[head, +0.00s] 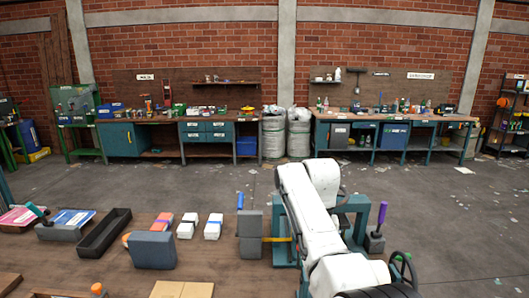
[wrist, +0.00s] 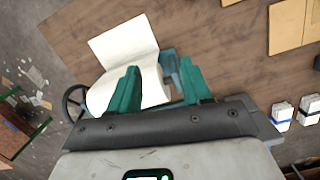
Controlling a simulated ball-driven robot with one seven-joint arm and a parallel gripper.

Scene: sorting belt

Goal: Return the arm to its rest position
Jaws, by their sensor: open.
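My white arm (head: 310,200) rises from the lower right in the head view and bends over beside the table's right end. My gripper (wrist: 159,68) shows in the wrist view with its two teal fingers spread apart. Nothing is held between them. Behind the fingers lie a white curved part, which looks like my own arm, and the brown table top. In the head view I cannot clearly make out the fingertips.
The wooden table (head: 215,262) carries a black tray (head: 103,233), a grey block (head: 152,250), small white boxes (head: 213,227) and tan panels. A purple-handled tool (head: 381,218) stands right of my arm. Workbenches (head: 395,122) line the brick wall; open floor lies before them.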

